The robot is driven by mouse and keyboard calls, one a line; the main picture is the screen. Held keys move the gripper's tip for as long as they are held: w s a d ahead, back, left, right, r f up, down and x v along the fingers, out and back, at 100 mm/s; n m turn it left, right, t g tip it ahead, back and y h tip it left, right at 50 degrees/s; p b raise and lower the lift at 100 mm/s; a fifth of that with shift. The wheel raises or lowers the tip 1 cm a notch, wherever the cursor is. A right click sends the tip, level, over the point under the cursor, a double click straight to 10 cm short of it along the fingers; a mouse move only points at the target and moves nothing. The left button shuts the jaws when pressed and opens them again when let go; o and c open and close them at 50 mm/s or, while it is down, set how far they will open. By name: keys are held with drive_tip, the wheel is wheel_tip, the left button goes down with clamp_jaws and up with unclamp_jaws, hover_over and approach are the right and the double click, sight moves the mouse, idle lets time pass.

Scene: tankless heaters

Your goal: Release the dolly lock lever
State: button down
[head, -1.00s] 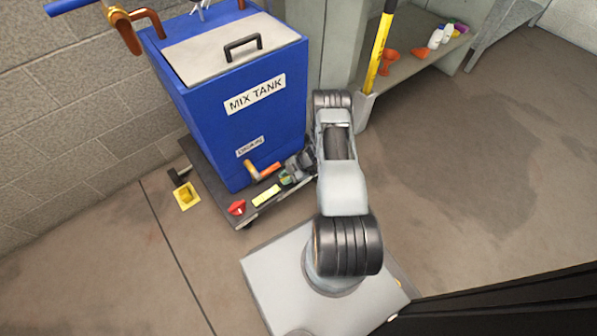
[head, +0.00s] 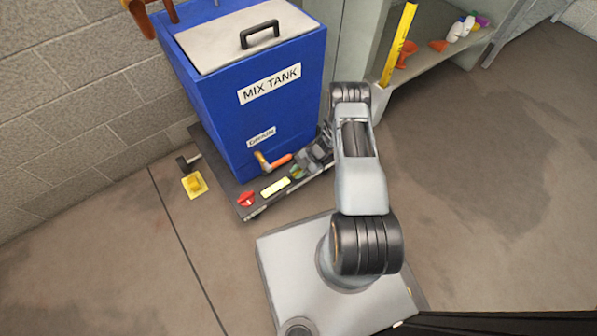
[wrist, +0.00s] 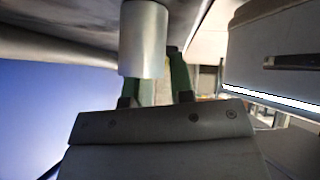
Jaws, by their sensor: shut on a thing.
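The dolly (head: 222,180) is a low dark platform under the blue mix tank (head: 235,110). A red pedal-like part (head: 247,199) sits at its near corner, beside a pale yellow label (head: 275,187). I cannot tell for sure which part is the lock lever. My gripper (head: 298,171), with green fingers, is low at the tank's right front, just above the dolly. In the wrist view, my gripper (wrist: 155,90) is shut on a grey cylinder (wrist: 143,40). What this cylinder belongs to is hidden in the head view.
The drain valve with an orange handle (head: 280,160) is close to the left of my gripper. A yellow floor piece (head: 194,184) lies left of the dolly. A shelf (head: 440,55) with bottles stands back right. The floor at right is clear.

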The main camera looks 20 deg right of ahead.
drive_tip(key=c, duration=1)
unclamp_jaws()
drive_tip(key=p+v, duration=0.4)
drive_tip(key=v, duration=1)
drive_tip(key=shift+s+a+f, duration=0.1)
